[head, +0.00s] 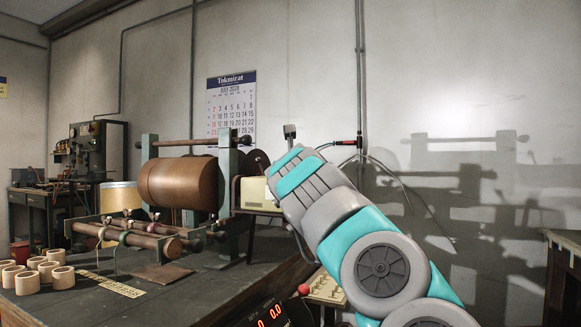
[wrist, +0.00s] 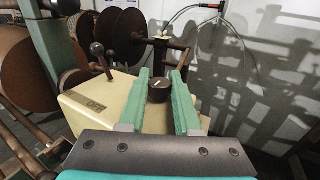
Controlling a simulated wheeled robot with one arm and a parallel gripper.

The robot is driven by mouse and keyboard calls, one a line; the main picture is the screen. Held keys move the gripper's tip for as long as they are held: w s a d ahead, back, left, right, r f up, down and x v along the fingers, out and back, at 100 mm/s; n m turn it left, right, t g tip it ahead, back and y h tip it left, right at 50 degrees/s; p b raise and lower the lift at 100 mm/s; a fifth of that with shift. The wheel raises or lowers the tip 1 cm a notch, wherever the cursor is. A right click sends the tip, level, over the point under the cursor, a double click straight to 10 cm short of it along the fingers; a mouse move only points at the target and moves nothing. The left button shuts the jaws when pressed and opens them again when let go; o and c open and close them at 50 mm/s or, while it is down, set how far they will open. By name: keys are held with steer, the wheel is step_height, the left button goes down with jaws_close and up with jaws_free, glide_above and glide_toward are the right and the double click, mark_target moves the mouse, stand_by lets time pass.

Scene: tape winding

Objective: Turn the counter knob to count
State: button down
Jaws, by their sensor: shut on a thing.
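The counter knob (wrist: 158,90) is a dark round knob with a pale mark on its top, on a cream box (wrist: 92,103) in the wrist view. My gripper (wrist: 159,76) has its two green fingers on either side of the knob and is shut on it. In the head view the cream box (head: 255,193) sits on the machine at the right end of the bench. My arm hides the knob and the fingertips there.
A large brown roll (head: 178,184) and pale tape rings (head: 27,283) are to the left. A digital display (head: 268,317) is below.

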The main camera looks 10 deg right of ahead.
steer(key=shift+y, duration=0.3)
steer(key=c, duration=0.6)
jaws_free()
steer(key=s+a+b, duration=0.1)
steer(key=s+b, duration=0.1)
steer(key=s, duration=0.5)
steer(key=shift+s, duration=0.35)
steer(key=shift+a, duration=0.1)
